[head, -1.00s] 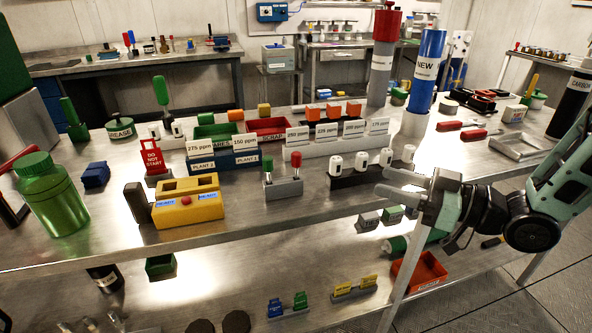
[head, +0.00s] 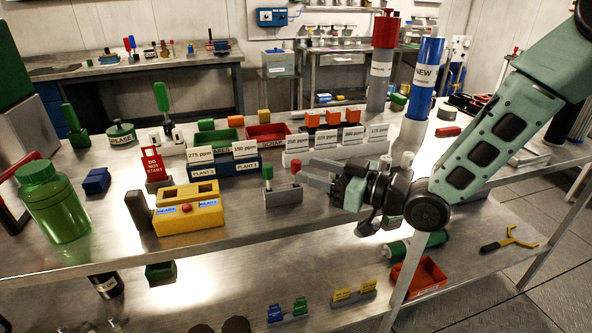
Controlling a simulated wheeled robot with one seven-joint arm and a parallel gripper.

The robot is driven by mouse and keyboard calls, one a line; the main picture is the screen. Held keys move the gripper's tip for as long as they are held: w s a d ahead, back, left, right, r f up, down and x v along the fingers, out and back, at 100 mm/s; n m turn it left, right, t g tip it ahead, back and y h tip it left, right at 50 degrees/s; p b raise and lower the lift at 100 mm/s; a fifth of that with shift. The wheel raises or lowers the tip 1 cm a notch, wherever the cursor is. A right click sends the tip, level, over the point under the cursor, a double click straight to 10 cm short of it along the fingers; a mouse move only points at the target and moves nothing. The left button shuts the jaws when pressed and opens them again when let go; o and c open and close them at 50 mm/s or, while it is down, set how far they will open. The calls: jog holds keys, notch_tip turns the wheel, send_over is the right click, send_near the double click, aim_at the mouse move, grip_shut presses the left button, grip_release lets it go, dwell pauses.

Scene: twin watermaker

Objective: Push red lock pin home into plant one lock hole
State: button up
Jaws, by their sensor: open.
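The red lock pin (head: 297,165) stands upright in a small grey block (head: 283,194) near the front of the bench, beside a green pin (head: 267,172). My gripper (head: 309,171) is open, with its fingers pointing left at the red pin. The fingertips are close to the pin; I cannot tell whether they touch it or straddle it. The blue unit behind carries a PLANT 1 label (head: 245,168) and a PLANT 2 label (head: 203,172). I cannot make out the plant one lock hole.
A yellow box with a red button (head: 187,222) stands left of the grey block. Several white ppm cards on stands (head: 334,139) are behind my gripper. A red DO NOT START sign (head: 153,165) and a green jar (head: 50,205) stand further left. Bare bench lies in front of the block.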

jog(key=shift+x, duration=1.2)
grip_shut()
jog(key=shift+r, duration=0.1)
notch_tip(320, 180, up, 10)
jog(key=p, duration=0.1)
jog(key=c, duration=0.8)
grip_release()
jog(key=shift+c, duration=0.7)
